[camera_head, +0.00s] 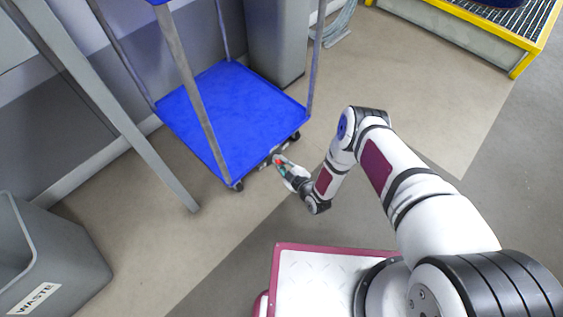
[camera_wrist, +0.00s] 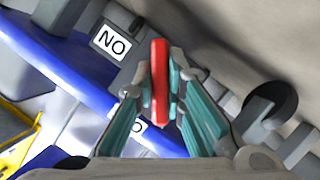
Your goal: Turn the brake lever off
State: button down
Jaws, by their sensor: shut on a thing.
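The brake lever (camera_wrist: 159,62) is a red bar in the middle of the wrist view. My gripper (camera_wrist: 160,88) has its two fingers pressed on either side of it, with the lever's far end showing beyond the fingertips. In the head view my gripper (camera_head: 281,163) is low at the near edge of the blue trolley (camera_head: 250,95), close to the floor. The lever is too small to make out clearly there. A white label (camera_wrist: 112,42) beside the lever reads "NO" as it appears in the wrist view. A second label (camera_wrist: 139,125) is partly hidden by a finger.
A dark caster wheel (camera_wrist: 270,102) is right of my gripper in the wrist view. The trolley's grey posts (camera_head: 187,80) rise from its deck. A grey waste bin (camera_head: 75,255) stands at lower left and a yellow-edged platform (camera_head: 520,62) at upper right. Floor between is clear.

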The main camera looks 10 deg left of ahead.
jog(key=m+g+y, duration=0.1)
jog(key=m, duration=0.1)
jog(key=shift+d+m+g, duration=0.1)
jog(key=shift+m+g, duration=0.2)
jog(key=shift+m+g+y, duration=0.4)
jog(key=shift+m+g, duration=0.4)
jog(key=shift+m, duration=0.4)
jog(key=shift+s, duration=0.1)
jog(key=c, duration=1.6)
grip_release()
jog(key=shift+c, duration=0.2)
jog(key=v, duration=1.2)
jog(key=shift+f, duration=0.1)
